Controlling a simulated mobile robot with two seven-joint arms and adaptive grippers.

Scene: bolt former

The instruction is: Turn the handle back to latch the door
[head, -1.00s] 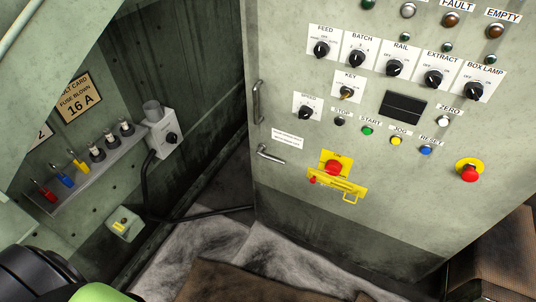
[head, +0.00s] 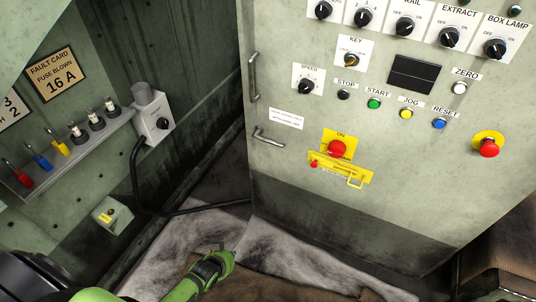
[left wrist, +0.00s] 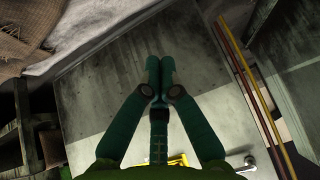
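The grey-green door (head: 300,190) fills the right of the head view. Its small metal lever handle (head: 268,138) sits near the door's left edge, its arm pointing right and slightly down. My left gripper (head: 229,257) is low in the head view, below and left of the handle and apart from it. In the left wrist view my left gripper's fingers (left wrist: 160,72) meet at the tips with nothing visible between them. A metal piece that looks like the handle (left wrist: 247,162) shows at the bottom right there. My right gripper is not in view.
A fixed vertical pull bar (head: 253,77) is above the handle. A yellow bracket (head: 340,175) with a red button juts from the door to the right. At left are a fuse shelf (head: 85,150) and a black cable (head: 150,207). Space before the handle is clear.

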